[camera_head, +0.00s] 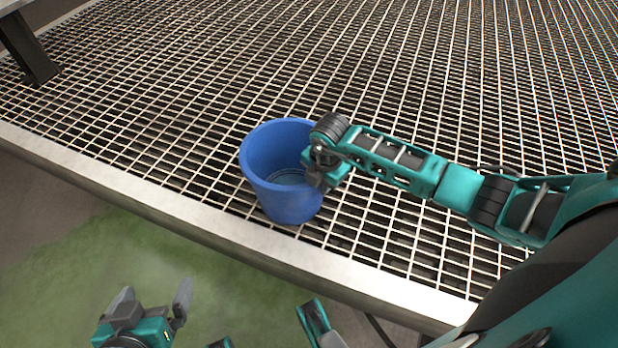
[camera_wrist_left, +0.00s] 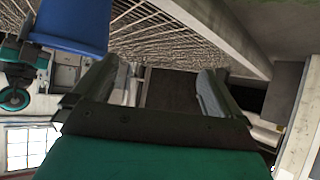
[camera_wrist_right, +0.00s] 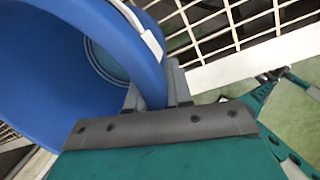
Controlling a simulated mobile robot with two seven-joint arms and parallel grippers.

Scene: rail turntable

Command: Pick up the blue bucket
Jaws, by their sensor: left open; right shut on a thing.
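The blue bucket (camera_head: 287,200) stands upright on or just above the metal grating, near its front edge, and looks empty. My right gripper (camera_head: 318,172) is at the bucket's right side. In the right wrist view the right gripper (camera_wrist_right: 157,95) is shut on the bucket's wall at the rim, and the bucket (camera_wrist_right: 40,65) fills the upper left. My left gripper (camera_head: 153,305) is open and empty, below the platform edge at the lower left. In the left wrist view the left gripper's fingers (camera_wrist_left: 160,90) are apart, and the bucket (camera_wrist_left: 75,22) shows at the upper left.
The grating (camera_head: 150,110) is bare around the bucket and behind it. A pale metal rim (camera_head: 200,218) runs along its front edge. A dark leg of a metal structure (camera_head: 30,55) stands at the upper left. Green floor (camera_head: 70,265) lies below.

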